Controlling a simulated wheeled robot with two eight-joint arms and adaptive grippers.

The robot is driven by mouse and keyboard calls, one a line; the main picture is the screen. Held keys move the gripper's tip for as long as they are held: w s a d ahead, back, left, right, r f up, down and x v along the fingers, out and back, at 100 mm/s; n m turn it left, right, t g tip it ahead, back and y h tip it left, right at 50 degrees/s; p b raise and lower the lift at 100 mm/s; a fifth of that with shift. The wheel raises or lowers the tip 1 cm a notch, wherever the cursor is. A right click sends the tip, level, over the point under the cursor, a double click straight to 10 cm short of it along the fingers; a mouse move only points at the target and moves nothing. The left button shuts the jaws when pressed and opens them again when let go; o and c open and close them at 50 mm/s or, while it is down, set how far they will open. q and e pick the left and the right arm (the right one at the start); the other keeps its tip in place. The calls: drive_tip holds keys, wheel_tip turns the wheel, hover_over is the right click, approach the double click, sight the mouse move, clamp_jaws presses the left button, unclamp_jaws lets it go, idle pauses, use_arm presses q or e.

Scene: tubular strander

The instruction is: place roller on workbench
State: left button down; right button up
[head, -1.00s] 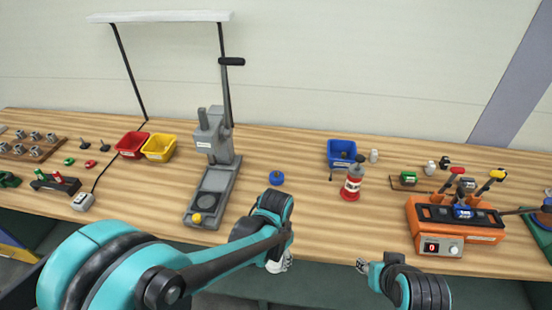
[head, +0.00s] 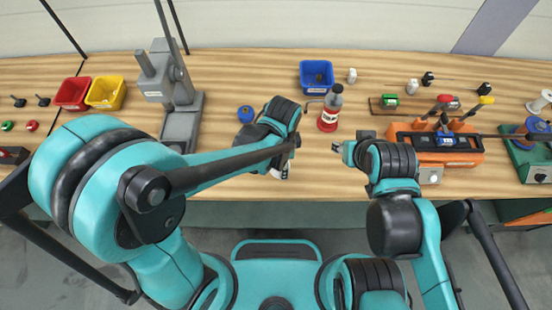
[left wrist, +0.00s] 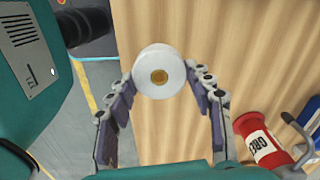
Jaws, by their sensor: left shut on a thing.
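The white roller (left wrist: 155,58), a round disc with a brass-coloured centre, is in the fingers of my left gripper (left wrist: 160,80). In the head view my left gripper (head: 281,170) appears over the front part of the wooden workbench (head: 225,70); the roller is mostly hidden there. In the left wrist view bare workbench wood (left wrist: 240,40) lies below the roller, with the floor to the left. My right gripper (head: 338,147) is near the front of the bench at centre right. It is too small to tell whether its fingers are apart.
A red bottle (head: 329,112) stands right of my left gripper, also in the left wrist view (left wrist: 264,139). A blue bin (head: 316,75), blue round part (head: 245,114), grey press (head: 180,125) and orange device (head: 445,148) stand around. Bench front between the arms is clear.

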use_arm(q)
drive_tip(key=w+f, duration=0.1)
drive_tip(key=w, duration=0.2)
drive_tip(key=shift+a+f, duration=0.4)
drive_tip(key=shift+f+b, duration=0.95)
drive_tip(key=shift+f, duration=1.05)
drive_tip(key=shift+f, duration=0.2)
drive_tip(key=c, duration=0.6)
unclamp_jaws()
drive_tip(key=shift+c, duration=0.2)
drive_tip(key=shift+r, duration=0.1)
